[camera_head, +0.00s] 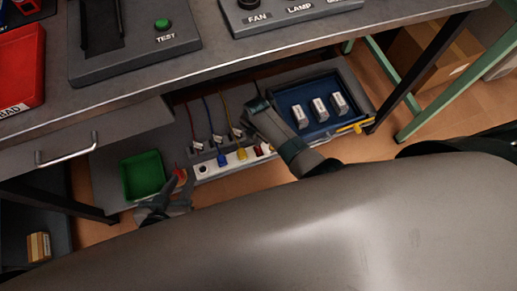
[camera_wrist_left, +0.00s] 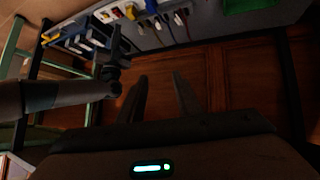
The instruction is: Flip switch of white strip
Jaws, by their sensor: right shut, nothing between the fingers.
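The white strip (camera_head: 222,163) lies on the low shelf under the workbench, with blue, yellow and red plugs along it. It also shows at the top of the left wrist view (camera_wrist_left: 108,14). A small red part (camera_head: 181,173) shows by its left end; I cannot tell if it is the switch. My left gripper (camera_head: 180,186) is open and empty beside that end, its two fingers apart in the left wrist view (camera_wrist_left: 160,85). My right gripper (camera_wrist_left: 116,42) is shut and empty near the plugged part of the strip; the right arm mostly hides it in the head view.
A green tray (camera_head: 142,175) sits left of the strip. A blue tray (camera_head: 325,126) with 3 white blocks lies to the right. Colored cords run behind the strip. The workbench top (camera_head: 205,70) overhangs the shelf, with a drawer handle (camera_head: 67,150) and dark legs close by.

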